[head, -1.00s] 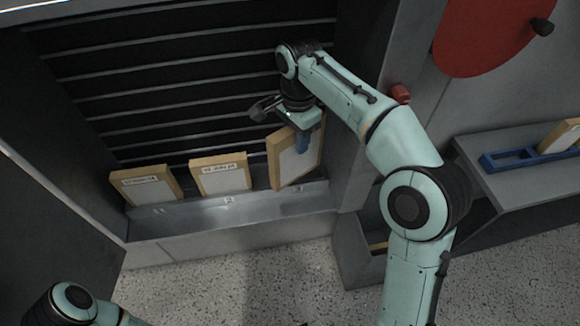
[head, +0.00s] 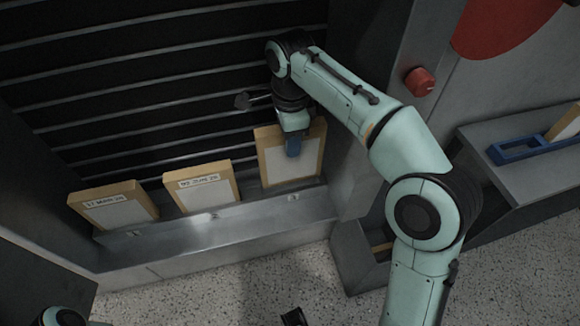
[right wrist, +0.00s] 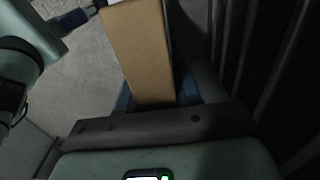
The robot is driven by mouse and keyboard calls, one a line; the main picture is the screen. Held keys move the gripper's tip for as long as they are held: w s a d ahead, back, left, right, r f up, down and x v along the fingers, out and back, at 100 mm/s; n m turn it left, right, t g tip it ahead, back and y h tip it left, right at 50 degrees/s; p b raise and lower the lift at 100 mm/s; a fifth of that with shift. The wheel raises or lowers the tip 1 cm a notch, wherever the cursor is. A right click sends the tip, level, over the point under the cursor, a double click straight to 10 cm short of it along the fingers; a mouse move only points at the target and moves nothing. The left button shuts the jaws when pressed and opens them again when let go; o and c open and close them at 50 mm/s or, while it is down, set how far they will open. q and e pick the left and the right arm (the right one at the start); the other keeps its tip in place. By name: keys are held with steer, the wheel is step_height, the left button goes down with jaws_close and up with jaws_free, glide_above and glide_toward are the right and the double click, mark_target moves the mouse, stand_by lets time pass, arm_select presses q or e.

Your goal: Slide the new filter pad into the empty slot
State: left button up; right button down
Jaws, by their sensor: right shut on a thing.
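My right gripper (head: 292,147) is shut on the top edge of the new filter pad (head: 306,158), a tan-framed pad with a pale face. The pad stands nearly upright at the third position of the metal rack (head: 150,250), above the number 3. Its lower edge meets the rack's back ledge; I cannot tell how deep it sits. The right wrist view shows the pad's tan edge (right wrist: 138,50) between blue fingertips. Part of my left arm shows at the bottom left of the head view; its jaw state is unclear.
Two labelled pads, the left one (head: 115,206) and the middle one (head: 202,186), stand in the rack. Dark louvres lie behind. A red knob (head: 419,81) is on the wall at right. A blue holder (head: 520,151) with another framed pad (head: 565,122) sits on the right shelf.

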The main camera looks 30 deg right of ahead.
mark_target(290, 162)
step_height(290, 162, down, 8)
steer(key=shift+r+b, duration=0.2)
steer(key=shift+b, duration=0.65)
steer(key=shift+f, duration=0.1)
steer(key=c, duration=0.8)
jaws_free()
step_height(290, 162, up, 12)
steer(key=p, duration=0.4)
